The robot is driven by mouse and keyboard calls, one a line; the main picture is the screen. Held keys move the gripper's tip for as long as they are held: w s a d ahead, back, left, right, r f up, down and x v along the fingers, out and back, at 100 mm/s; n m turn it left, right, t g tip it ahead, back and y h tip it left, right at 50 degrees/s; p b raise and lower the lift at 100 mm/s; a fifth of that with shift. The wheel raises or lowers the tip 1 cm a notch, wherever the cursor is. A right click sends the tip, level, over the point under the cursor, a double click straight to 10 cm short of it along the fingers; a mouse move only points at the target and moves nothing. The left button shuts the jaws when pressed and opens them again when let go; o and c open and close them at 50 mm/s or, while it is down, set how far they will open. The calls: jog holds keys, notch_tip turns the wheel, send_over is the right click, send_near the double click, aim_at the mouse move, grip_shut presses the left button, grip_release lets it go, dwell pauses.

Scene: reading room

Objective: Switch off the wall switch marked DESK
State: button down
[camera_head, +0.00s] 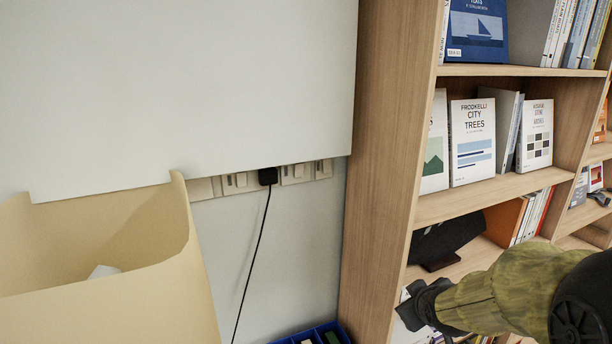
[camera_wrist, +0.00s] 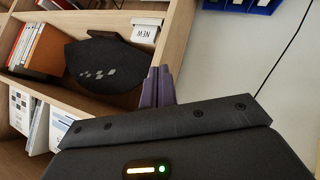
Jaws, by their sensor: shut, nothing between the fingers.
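A strip of wall switches and sockets runs along the pale wall in the head view. It has a switch (camera_head: 235,182) left of a black plug (camera_head: 268,176), and switches to the right of the plug (camera_head: 295,173) and at the right end (camera_head: 323,169). Their markings are too small to read, so I cannot tell which is DESK. A white panel partly covers the strip's top. My gripper (camera_head: 421,304) is low at the right, in front of the bookshelf and well apart from the switches. In the wrist view its purple fingers (camera_wrist: 158,86) are shut and empty.
A beige, open-topped container (camera_head: 110,300) stands at the left below the strip. A black cable (camera_head: 254,260) hangs from the plug. A blue tray (camera_head: 312,333) lies below. The wooden bookshelf (camera_head: 375,150) stands right of the strip. The wrist view shows a dark object (camera_wrist: 105,65) on a shelf.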

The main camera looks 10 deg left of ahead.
jog(key=w+a+r+n+t+y, duration=0.3)
jog(key=w+a+r+n+y, duration=0.2)
jog(key=a, duration=0.5)
jog(key=w+a+r+n+t+y+b, duration=0.1)
jog(key=w+a+r+n+t+y, duration=0.2)
jog(key=a+r+n, duration=0.7)
jog(key=w+a+n+y, duration=0.1)
jog(key=w+n+y, duration=0.1)
jog(key=w, duration=0.1)
jog(key=shift+a+r, duration=0.25)
jog(key=shift+r, duration=0.05)
jog(key=p, duration=0.9)
send_near(301, 167)
jog(key=x, duration=0.5)
jog(key=shift+w+a+r, duration=0.15)
jog(key=shift+w+a, duration=0.45)
jog(key=shift+w, duration=0.15)
